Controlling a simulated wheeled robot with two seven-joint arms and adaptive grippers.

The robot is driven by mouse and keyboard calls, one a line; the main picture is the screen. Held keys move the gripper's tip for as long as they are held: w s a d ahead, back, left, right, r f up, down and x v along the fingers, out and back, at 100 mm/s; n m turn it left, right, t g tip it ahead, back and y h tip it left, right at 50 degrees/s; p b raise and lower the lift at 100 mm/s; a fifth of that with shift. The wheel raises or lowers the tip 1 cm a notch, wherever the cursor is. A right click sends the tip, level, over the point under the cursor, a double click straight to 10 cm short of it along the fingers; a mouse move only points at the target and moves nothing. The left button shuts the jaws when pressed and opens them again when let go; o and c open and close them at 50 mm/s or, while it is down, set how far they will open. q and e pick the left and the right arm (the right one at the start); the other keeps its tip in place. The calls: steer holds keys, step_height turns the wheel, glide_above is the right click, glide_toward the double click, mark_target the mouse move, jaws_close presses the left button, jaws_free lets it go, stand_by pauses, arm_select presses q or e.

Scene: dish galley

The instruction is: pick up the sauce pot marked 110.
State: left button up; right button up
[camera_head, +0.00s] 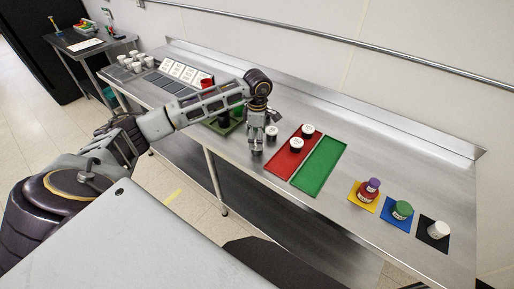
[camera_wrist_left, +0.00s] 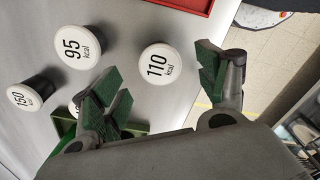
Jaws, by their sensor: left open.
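The sauce pot marked 110 (camera_wrist_left: 157,63) has a white lid and stands on the steel table in the left wrist view. My left gripper (camera_wrist_left: 162,82) is open, with green-padded fingers on either side of the line to that pot; I cannot tell whether they touch it. In the head view my left gripper (camera_head: 257,143) points down at the table, beside a white-lidded pot (camera_head: 271,131) whose mark is unreadable there. Dark pots with white lids marked 95 (camera_wrist_left: 78,46) and 150 (camera_wrist_left: 24,97) stand to the left. Another lid is mostly hidden behind a finger. My right gripper is out of view.
A red tray (camera_head: 278,164) with two white-lidded pots and an empty green tray (camera_head: 320,165) lie right of my gripper. Coloured mats with stacked or single pots lie farther right. A green crate (camera_head: 238,112) is partly hidden behind my arm.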

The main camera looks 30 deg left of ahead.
arm_select(q)
steer(key=shift+f, duration=0.2)
steer(key=shift+d+f+p, duration=0.15)
steer(key=shift+f+p, duration=0.2)
steer(key=shift+f, duration=0.25)
steer(key=shift+f+p, duration=0.45)
steer(key=shift+f, duration=1.4)
steer(key=shift+c, duration=0.6)
steer(key=c, duration=1)
steer(key=shift+w+r, duration=0.1)
